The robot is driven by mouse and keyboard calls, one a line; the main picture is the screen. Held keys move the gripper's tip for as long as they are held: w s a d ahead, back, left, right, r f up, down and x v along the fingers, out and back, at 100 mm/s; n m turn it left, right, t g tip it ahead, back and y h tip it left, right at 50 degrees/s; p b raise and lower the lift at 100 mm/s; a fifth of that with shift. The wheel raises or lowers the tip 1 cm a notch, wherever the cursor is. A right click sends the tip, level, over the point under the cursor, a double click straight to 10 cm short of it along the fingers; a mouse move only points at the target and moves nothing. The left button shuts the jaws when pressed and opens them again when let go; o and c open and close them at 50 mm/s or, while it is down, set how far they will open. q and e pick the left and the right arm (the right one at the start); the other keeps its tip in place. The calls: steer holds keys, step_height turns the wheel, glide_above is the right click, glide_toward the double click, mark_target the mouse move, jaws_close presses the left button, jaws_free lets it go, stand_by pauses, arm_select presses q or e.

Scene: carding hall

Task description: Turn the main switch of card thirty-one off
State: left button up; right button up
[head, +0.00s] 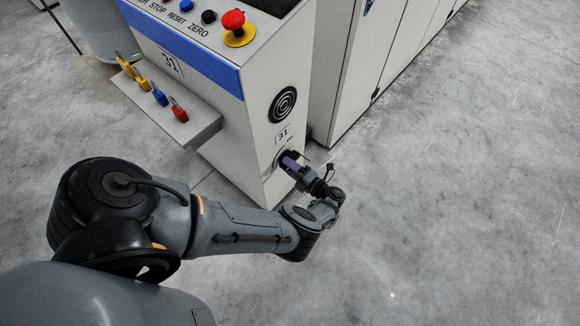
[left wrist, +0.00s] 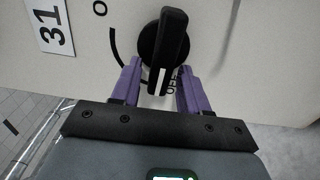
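The main switch is a black rotary handle (left wrist: 165,45) on a pale panel, beside a "31" label (left wrist: 50,26). Its white mark is at the lower end, close to the printed "OFF" (left wrist: 172,87); an arc and part of another marking show at upper left. My left gripper (left wrist: 160,88) has its purple fingers on either side of the handle's lower end, open, with gaps visible. In the head view my left gripper (head: 291,164) reaches the cabinet's side face below the "31" plate (head: 283,134) and mostly hides the switch. My right gripper is not in view.
The card thirty-one cabinet (head: 240,165) carries a red mushroom button (head: 234,20) on top. A shelf (head: 205,132) with several coloured padlocks (head: 179,112) juts from its front. A round black grille (head: 283,104) sits above the switch. The floor to the right is clear.

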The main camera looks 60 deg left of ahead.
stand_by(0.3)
arm_select(q)
steer(key=b+v, duration=0.1)
steer(key=v, duration=0.9)
steer(key=shift+w+d+b, duration=0.15)
steer(key=shift+d+b, duration=0.15)
